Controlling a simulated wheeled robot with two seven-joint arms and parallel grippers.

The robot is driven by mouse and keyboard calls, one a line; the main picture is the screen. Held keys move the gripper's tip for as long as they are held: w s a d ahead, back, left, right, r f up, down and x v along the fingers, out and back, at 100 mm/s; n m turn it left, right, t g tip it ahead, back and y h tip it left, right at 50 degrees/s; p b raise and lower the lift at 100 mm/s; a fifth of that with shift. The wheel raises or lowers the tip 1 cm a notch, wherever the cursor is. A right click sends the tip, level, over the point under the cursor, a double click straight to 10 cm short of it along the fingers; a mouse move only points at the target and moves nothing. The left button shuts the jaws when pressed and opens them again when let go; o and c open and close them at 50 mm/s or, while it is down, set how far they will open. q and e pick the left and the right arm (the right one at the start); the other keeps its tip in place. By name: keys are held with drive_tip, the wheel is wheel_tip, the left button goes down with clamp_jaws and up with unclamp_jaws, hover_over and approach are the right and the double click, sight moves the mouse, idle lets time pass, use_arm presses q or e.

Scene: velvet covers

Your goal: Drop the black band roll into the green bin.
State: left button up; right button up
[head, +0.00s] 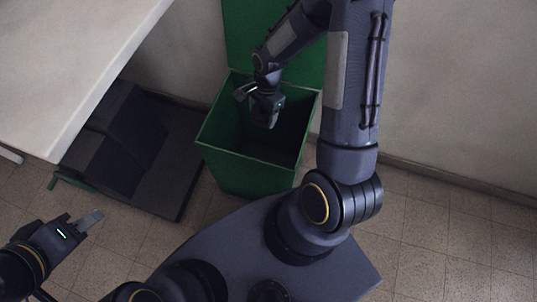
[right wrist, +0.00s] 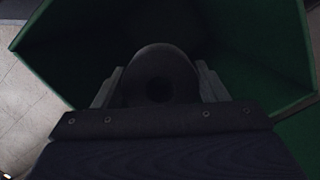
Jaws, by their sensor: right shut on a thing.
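The green bin (head: 243,171) stands on the floor against the wall with its lid raised behind it. My right gripper (head: 266,120) is over the bin's open mouth, pointing down. In the right wrist view my right gripper is shut on the black band roll (right wrist: 160,73), a dark round thing with a hole in its middle. The green bin (right wrist: 268,70) surrounds it in that view, its inside dark. In the head view the roll is hard to make out against the dark gripper. My left gripper (head: 92,219) is at the lower left, away from the bin; its jaw opening is unclear.
A pale table (head: 80,60) fills the upper left. Dark angular panels (head: 127,140) lie on the floor beneath and beside it, left of the bin. Tiled floor (head: 440,240) is clear at the right. A wall is behind the bin.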

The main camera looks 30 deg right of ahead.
drive_tip(key=shift+f+b, duration=0.4)
drive_tip(key=shift+f, duration=0.5)
drive_tip(key=o, duration=1.1)
drive_tip(key=shift+r, duration=0.1)
drive_tip(key=r, duration=0.2)
drive_tip(key=r+p, duration=0.1)
drive_tip(key=r, duration=0.1)
drive_tip(key=d+r+p, duration=0.1)
drive_tip(key=r, duration=0.2)
drive_tip(key=shift+w, duration=0.15)
drive_tip(key=shift+d+r, duration=0.1)
drive_tip(key=shift+r, duration=0.2)
